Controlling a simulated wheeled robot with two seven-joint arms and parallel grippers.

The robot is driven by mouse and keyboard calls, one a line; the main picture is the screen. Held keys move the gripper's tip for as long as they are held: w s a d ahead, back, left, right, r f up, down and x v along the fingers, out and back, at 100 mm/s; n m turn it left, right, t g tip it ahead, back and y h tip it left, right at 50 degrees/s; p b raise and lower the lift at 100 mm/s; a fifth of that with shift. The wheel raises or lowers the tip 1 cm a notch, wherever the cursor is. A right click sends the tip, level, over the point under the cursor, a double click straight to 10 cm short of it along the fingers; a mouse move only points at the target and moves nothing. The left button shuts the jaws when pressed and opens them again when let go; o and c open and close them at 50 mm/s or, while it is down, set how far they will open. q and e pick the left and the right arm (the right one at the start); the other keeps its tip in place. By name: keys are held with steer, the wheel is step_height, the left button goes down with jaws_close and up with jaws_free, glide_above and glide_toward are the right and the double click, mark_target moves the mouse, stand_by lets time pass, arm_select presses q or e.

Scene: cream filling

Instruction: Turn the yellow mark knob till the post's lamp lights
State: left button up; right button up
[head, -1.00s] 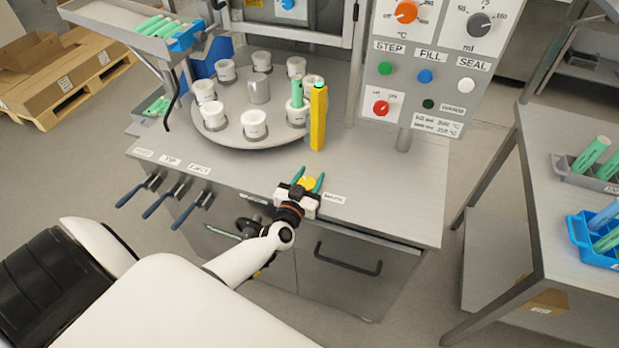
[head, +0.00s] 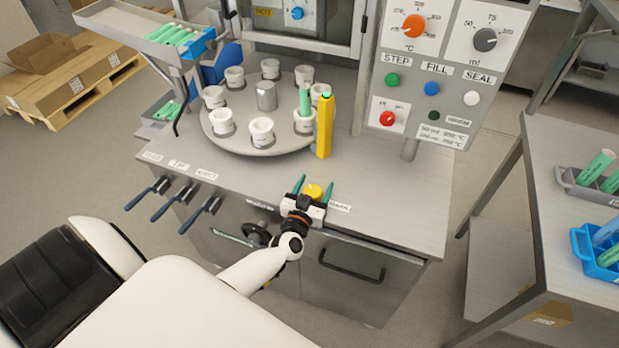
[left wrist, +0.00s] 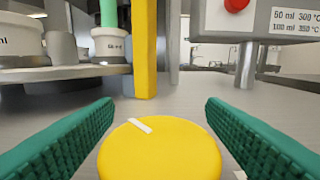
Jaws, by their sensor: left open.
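The yellow mark knob (head: 313,191) sits at the front of the grey worktop. In the left wrist view the knob (left wrist: 160,152) is a round yellow disc with a white mark pointing up and left. My left gripper (head: 314,183) is open, with a green finger on each side of the knob. In the wrist view gaps show between the knob and both fingers. A yellow post (head: 324,128) stands upright behind the knob, beside the turntable; its top looks green, and I cannot tell whether that is a lit lamp. My right gripper is not in view.
A turntable (head: 240,146) with several white cups is behind left. A control panel (head: 452,62) with dials and buttons rises behind right. Levers (head: 160,187) stick out at the front left. A side table (head: 560,150) with tube trays is at the right. The worktop's right part is clear.

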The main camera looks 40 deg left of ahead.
arm_select(q)
steer(key=v, duration=1.1)
steer(key=shift+s+b, duration=0.3)
steer(key=shift+b, duration=0.05)
steer(key=s+d+f+m+g+h, duration=0.25)
steer(key=s+f, duration=0.25)
steer(key=f, duration=0.7)
steer(key=s+d+f+m+g+h, duration=0.1)
steer(key=s+d+f+g+h, duration=0.2)
steer(key=f, duration=0.9)
steer(key=s+f+m+g, duration=0.1)
steer(key=s+f+g, duration=0.4)
steer(key=s, duration=0.8)
steer(key=s+d+f+g+y+b, duration=0.1)
steer(key=s+f+g, duration=0.5)
steer(key=s+f, duration=0.5)
steer(key=s, duration=0.2)
steer(key=shift+s+m, duration=0.35)
